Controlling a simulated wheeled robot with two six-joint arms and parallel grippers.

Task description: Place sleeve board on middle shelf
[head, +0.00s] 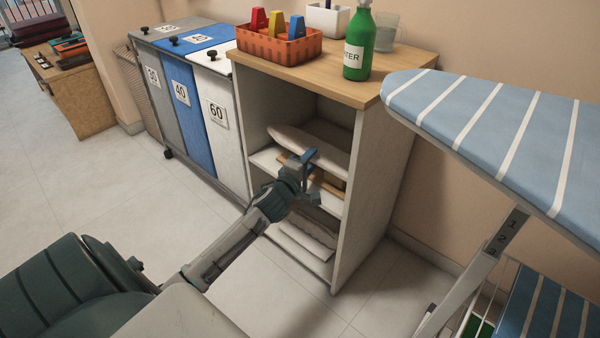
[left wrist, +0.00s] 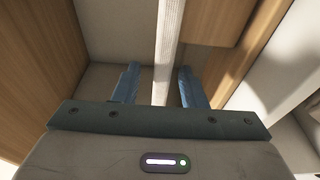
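The sleeve board has a pale padded top (head: 292,138) and a wooden base (head: 284,157). It stands inside the open cabinet, on the white middle shelf (head: 262,159). My left gripper (head: 312,170) is at the cabinet's open front, at the near end of the board and partly hiding it. In the left wrist view its two blue fingers (left wrist: 160,88) are apart. A pale strip (left wrist: 169,45), which looks like the padded top edge-on, runs between them with gaps on both sides. Wooden parts of the board (left wrist: 210,22) show to its right. My right gripper is out of view.
The cabinet's wooden top (head: 335,72) carries an orange basket (head: 280,45), a green bottle (head: 359,45) and a clear jug (head: 386,32). Folded cloth (head: 305,238) lies low in the cabinet. A striped ironing board (head: 500,125) is at right, laundry bins (head: 185,90) at left. Floor is clear at left.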

